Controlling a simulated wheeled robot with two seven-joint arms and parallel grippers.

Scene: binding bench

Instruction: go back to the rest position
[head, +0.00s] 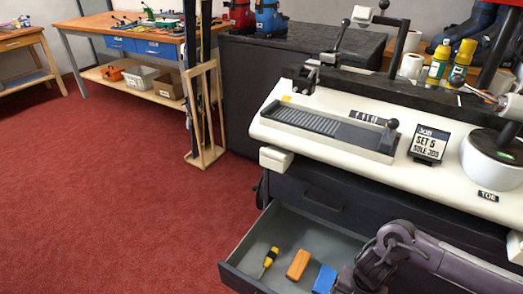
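My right arm comes in from the lower right, over the open drawer (246,264). My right gripper (347,282) is at the bottom edge of the head view, beside a blue block (325,279) in the drawer. Its fingers are too small and cut off to tell whether they are open or shut, or touching the block. My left gripper is not in view.
The drawer also holds a yellow-and-black screwdriver (268,262) and an orange block (298,264). A wooden rack with skis (204,115) stands behind. Red carpet (110,210) at left is clear.

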